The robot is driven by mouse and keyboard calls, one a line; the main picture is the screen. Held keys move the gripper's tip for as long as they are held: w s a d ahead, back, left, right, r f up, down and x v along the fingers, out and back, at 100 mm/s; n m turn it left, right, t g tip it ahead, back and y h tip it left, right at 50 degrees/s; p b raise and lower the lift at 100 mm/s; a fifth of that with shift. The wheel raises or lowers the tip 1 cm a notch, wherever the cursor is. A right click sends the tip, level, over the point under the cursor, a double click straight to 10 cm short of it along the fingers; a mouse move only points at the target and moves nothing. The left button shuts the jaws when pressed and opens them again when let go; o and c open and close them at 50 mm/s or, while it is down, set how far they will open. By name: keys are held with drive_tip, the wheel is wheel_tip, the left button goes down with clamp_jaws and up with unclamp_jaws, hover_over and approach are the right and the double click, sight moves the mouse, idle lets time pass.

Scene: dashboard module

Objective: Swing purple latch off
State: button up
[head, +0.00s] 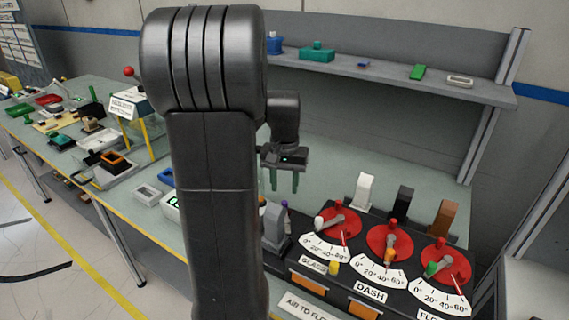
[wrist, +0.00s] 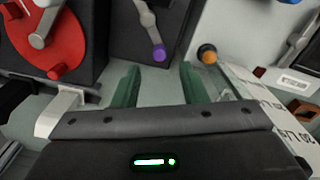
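The purple latch shows in the wrist view as a grey lever with a purple knob (wrist: 159,52) at its end, on the face of a dark box (wrist: 135,30). In the head view only a small purple tip (head: 284,203) shows, beside a grey lever on the box left of the dials. My gripper (head: 284,182) hangs above and behind that box in the head view. In the wrist view its green fingers (wrist: 160,84) are spread apart with nothing between them. The purple knob lies just beyond the fingertips, apart from them.
A red dial (wrist: 45,38) with a grey lever is left in the wrist view; an orange-topped black knob (wrist: 207,54) is right. In the head view, red dials (head: 389,242) stand right of my arm, with grey, black and brown levers behind. A shelf (head: 390,72) runs above.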

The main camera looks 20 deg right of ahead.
wheel_tip(320, 180, up, 8)
drive_tip(key=shift+f, duration=0.15)
idle(0.3)
